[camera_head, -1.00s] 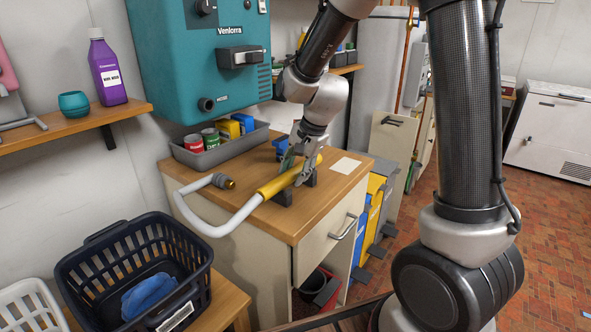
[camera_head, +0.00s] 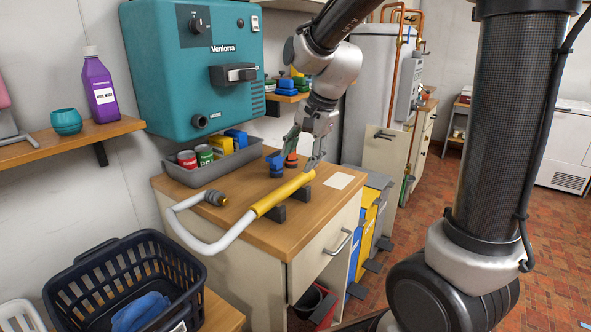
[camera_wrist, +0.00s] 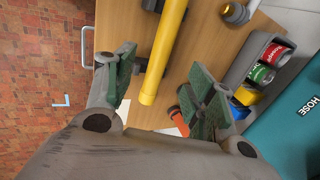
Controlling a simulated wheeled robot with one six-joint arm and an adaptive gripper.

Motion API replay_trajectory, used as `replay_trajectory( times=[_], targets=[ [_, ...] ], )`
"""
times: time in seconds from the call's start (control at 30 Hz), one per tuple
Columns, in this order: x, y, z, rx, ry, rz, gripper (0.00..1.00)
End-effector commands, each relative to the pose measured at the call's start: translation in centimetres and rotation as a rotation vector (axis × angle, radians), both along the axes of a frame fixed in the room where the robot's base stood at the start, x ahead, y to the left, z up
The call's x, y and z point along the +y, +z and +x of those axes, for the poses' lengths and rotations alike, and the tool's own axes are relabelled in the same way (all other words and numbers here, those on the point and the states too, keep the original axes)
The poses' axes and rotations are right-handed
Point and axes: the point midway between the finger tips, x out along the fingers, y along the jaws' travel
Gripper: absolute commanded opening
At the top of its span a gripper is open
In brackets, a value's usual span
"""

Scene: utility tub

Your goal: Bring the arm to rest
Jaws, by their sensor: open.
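My gripper (camera_head: 300,151) is open and empty above the wooden counter top (camera_head: 232,222). Its two fingers with green pads also show in the wrist view (camera_wrist: 160,85), apart on either side of the end of a yellow tube (camera_wrist: 165,50). The yellow tube (camera_head: 283,194) lies on dark supports on the counter, just below my gripper. A white hose (camera_head: 222,243) runs from its near end in a bend over the counter's edge, with a grey and brass fitting (camera_head: 215,198) at its other end. I cannot tell whether a fingertip touches the tube.
A teal unit (camera_head: 190,60) hangs on the wall above a grey tray (camera_head: 205,172) of cans and boxes. A dark basket (camera_head: 115,295) with a blue cloth is at lower left. Open floor lies right.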

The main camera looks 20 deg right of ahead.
Motion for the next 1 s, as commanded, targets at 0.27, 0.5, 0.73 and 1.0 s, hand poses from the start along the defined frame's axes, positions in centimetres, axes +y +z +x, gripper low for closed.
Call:
replay_trajectory(
  times=[0.27, 0.5, 0.73, 1.0],
  targets=[
    [-0.2, 1.0, -0.4, -0.006, 0.036, -0.011, 0.54],
    [-1.6, -0.7, -4.1, 0.024, 0.408, -0.143, 0.54],
    [-6.2, 0.8, -12.4, -0.005, 0.801, -0.299, 0.54],
    [-10.9, 2.7, -21.1, -0.093, 0.929, -0.45, 0.54]
  ],
)
